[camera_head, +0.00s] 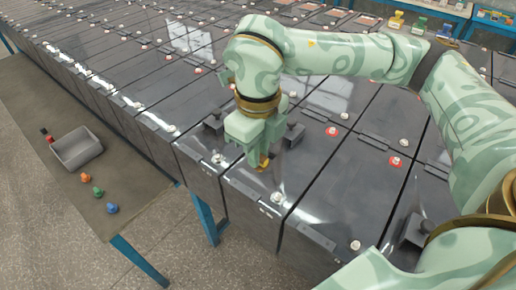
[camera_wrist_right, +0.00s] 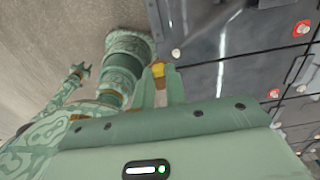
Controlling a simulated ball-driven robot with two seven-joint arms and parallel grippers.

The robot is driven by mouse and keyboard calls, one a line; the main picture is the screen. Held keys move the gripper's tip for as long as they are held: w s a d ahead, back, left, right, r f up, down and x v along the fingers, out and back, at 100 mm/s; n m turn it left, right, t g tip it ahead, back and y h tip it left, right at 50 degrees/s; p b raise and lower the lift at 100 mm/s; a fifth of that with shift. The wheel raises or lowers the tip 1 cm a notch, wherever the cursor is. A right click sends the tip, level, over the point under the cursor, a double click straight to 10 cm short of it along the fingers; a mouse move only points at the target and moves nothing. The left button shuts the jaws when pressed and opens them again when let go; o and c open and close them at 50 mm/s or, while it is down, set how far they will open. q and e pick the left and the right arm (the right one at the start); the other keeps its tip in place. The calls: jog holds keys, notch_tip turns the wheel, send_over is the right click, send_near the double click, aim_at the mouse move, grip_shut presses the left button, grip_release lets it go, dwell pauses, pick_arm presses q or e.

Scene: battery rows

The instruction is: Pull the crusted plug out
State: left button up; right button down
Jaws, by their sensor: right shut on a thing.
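My right gripper (camera_head: 262,158) reaches down to the top of a dark battery (camera_head: 240,186) near the front edge of the rows. It is shut on a small yellow-orange plug (camera_head: 264,163). In the right wrist view the plug (camera_wrist_right: 158,69) sits between the fingertips, its sides hidden by them. I cannot tell whether the plug is still seated in the battery or clear of it. A small green gripper, seemingly my left gripper (camera_wrist_right: 79,72), shows far off in the right wrist view. Its jaws are too small to judge.
White caps (camera_head: 277,197) and red-ringed caps (camera_head: 332,131) dot the battery tops. Dark blocks (camera_head: 293,135) stand close to my right gripper. A grey bin (camera_head: 77,148) stands on a low table (camera_head: 40,110) at left, with orange, green and blue pieces (camera_head: 112,208) beside it.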

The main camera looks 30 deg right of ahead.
jog(key=shift+r+p, duration=0.45)
jog(key=shift+r, duration=0.2)
jog(key=shift+r+p, duration=1.65)
jog(key=shift+r, duration=0.75)
